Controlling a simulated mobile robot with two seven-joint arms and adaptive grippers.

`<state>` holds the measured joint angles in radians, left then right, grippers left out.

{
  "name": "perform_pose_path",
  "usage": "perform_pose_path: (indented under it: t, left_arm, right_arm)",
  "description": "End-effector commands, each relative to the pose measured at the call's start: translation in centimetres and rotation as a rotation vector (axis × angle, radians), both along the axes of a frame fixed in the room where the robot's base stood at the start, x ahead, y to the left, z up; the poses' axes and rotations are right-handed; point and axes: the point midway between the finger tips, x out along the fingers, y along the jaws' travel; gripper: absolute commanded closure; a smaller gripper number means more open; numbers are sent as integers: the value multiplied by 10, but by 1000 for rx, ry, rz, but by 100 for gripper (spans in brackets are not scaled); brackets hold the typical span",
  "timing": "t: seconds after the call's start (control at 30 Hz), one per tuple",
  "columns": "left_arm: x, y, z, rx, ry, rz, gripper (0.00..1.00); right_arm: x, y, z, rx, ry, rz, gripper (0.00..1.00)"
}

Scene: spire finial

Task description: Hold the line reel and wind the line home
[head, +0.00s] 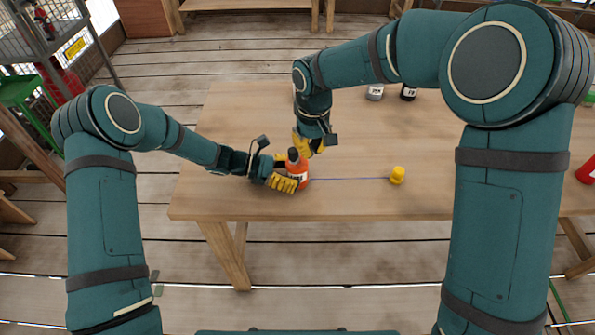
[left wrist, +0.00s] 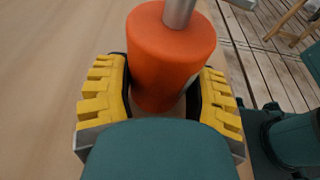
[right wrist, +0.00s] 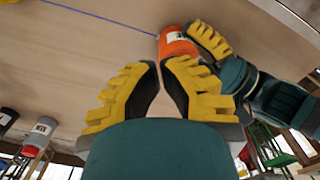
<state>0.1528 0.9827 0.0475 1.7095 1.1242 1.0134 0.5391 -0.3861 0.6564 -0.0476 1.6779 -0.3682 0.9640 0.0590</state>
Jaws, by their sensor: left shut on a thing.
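The orange line reel (head: 303,168) is upright at the left part of the wooden table, with a dark top in the head view. My left gripper (head: 287,178) is shut around its body; the left wrist view shows the orange reel (left wrist: 168,60) between both fingers and a grey post (left wrist: 179,12) on top. A thin blue-violet line (head: 345,179) runs right from the reel to a yellow piece (head: 397,175) on the table. My right gripper (head: 308,144) is just behind the reel's top. In the right wrist view its fingertips (right wrist: 160,65) meet with nothing visible between them.
The wooden table (head: 250,110) is mostly clear to the right of the reel. Grey (head: 375,92) and black (head: 408,92) labelled containers stand at its back. A red object (head: 586,170) is at the right edge. My two arms are close together over the reel.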

Motion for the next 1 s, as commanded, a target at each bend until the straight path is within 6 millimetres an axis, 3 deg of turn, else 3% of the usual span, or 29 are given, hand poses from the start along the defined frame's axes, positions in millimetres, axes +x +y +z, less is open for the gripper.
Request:
perform_pose_path:
  t: [0.3,1.0]
  left_arm:
    - [0,-1,0,0,0,-1,60]
    - [0,-1,0,1,1,0,60]
  right_arm:
    - [-3,10,0,2,1,2,100]
    - [-7,13,-1,2,1,3,100]
